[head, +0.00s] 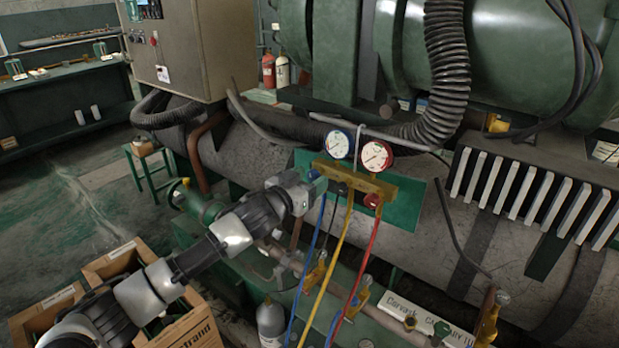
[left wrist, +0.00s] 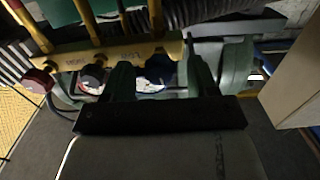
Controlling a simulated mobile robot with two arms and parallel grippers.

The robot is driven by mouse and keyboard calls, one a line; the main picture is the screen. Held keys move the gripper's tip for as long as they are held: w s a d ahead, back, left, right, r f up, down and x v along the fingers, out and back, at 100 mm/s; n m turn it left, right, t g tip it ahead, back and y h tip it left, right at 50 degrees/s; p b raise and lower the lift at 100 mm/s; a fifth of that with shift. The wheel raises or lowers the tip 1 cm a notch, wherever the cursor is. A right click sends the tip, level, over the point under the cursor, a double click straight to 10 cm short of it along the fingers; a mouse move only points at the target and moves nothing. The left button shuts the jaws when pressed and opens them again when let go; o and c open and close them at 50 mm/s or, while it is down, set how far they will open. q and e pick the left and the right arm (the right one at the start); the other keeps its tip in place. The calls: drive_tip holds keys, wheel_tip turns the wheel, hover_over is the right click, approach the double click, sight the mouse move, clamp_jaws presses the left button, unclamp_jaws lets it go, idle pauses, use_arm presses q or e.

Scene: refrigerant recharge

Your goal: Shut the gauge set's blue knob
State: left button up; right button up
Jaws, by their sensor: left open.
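The gauge set is a brass manifold bar (head: 357,183) with a blue-rimmed gauge (head: 337,144) and a red-rimmed gauge (head: 377,156), mounted before a green plate. Blue, yellow and red hoses hang below it. My left gripper (head: 309,180) is at the bar's left end, where it mostly hides the blue knob (head: 314,174). In the left wrist view the gripper is open, its two dark fingers on either side of the blue knob (left wrist: 160,68). I cannot tell whether they touch it. The red knob (head: 372,201) is at the bar's right end. My right gripper is out of view.
A black knob (left wrist: 92,76) sits between the blue and red knobs. Hoses and brass valves (head: 316,272) fill the space below the bar. A grey cylinder (head: 271,322) and cardboard boxes (head: 125,262) stand at the lower left. A grey cabinet (head: 180,45) is behind.

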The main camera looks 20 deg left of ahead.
use_arm(q)
drive_tip(key=shift+w+d, duration=0.1)
drive_tip(key=shift+w, duration=0.1)
drive_tip(key=c, duration=0.9)
drive_tip(key=shift+c, duration=0.2)
